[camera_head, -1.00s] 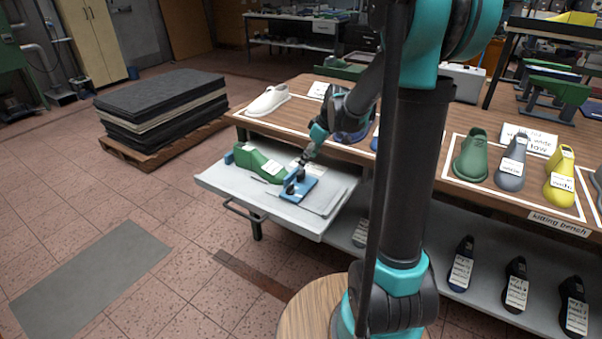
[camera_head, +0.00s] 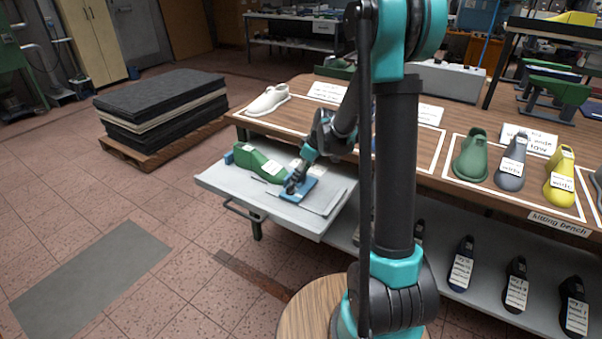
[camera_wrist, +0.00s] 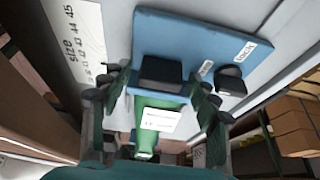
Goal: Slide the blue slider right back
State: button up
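The blue slider (camera_head: 311,187) is a flat blue plate on the grey pull-out tray, at the right end of a green shoe last (camera_head: 256,164). In the wrist view the slider (camera_wrist: 205,35) carries a black block (camera_wrist: 161,73) and a black knob (camera_wrist: 231,80) beside a "lock" label. My gripper (camera_head: 292,186) is down at the slider. In the wrist view my gripper (camera_wrist: 160,95) has its fingers apart, one on each side of the black block, with small gaps showing. The green last (camera_wrist: 158,120) with a white label shows below the block.
The tray (camera_head: 213,181) juts from the kitting bench (camera_head: 450,167). A small blue block (camera_head: 229,158) sits at its left end. A printed size scale (camera_wrist: 85,35) lies beside the slider. Lasts stand on the bench and lower shelf.

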grip_shut()
jog(key=s+d, duration=0.1)
jog(key=d, duration=0.1)
jog(key=s+d, duration=0.2)
jog(key=d, duration=0.1)
jog(key=s+d, duration=0.2)
jog(key=shift+s+d, duration=0.2)
jog(key=shift+o, duration=0.7)
grip_release()
jog(key=shift+r, duration=0.15)
jog(key=v, duration=1.1)
jog(key=shift+r, duration=0.35)
jog(key=shift+d, duration=0.15)
